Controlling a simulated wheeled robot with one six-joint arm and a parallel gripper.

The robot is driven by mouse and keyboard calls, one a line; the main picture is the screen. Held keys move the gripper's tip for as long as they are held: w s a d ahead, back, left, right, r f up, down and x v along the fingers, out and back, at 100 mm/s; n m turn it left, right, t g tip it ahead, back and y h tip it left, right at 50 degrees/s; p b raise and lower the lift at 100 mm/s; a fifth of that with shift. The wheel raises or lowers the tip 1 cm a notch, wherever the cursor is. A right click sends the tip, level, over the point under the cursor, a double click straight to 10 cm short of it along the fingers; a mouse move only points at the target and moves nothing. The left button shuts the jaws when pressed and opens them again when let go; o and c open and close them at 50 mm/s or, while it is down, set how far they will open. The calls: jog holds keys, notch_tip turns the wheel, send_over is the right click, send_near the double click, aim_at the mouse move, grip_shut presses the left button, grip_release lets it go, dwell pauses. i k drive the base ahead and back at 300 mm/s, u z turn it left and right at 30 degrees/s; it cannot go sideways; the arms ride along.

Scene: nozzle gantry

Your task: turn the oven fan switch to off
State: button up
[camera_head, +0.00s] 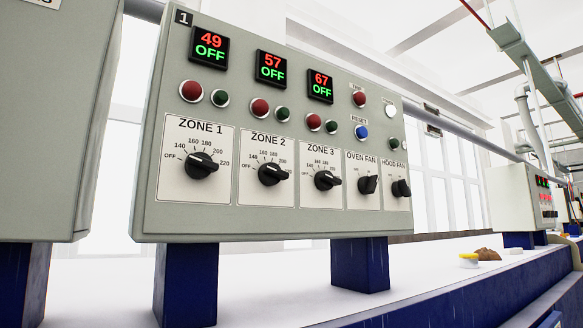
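The oven fan switch (367,185) is a black rotary knob on a white plate labelled OVEN FAN, on the front of a grey control panel (300,222). Its raised grip stands near upright, leaning slightly. No position marks can be read around it, so I cannot tell whether it is on or off. The hood fan knob (401,188) is just to its right, and the Zone 3 knob (326,180) is to its left. My gripper is not in view.
Dials for Zone 1 (201,166) and Zone 2 (272,173) sit further left, below displays reading OFF. Blue posts (360,265) carry the panel. A yellow-topped item (468,260) and a brown lump (487,254) lie on the white surface at right.

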aim_at(366, 185)
jog(key=z, duration=0.8)
jog(key=k, duration=0.8)
jog(key=u, duration=0.75)
jog(key=i, duration=0.5)
jog(key=u, duration=0.05)
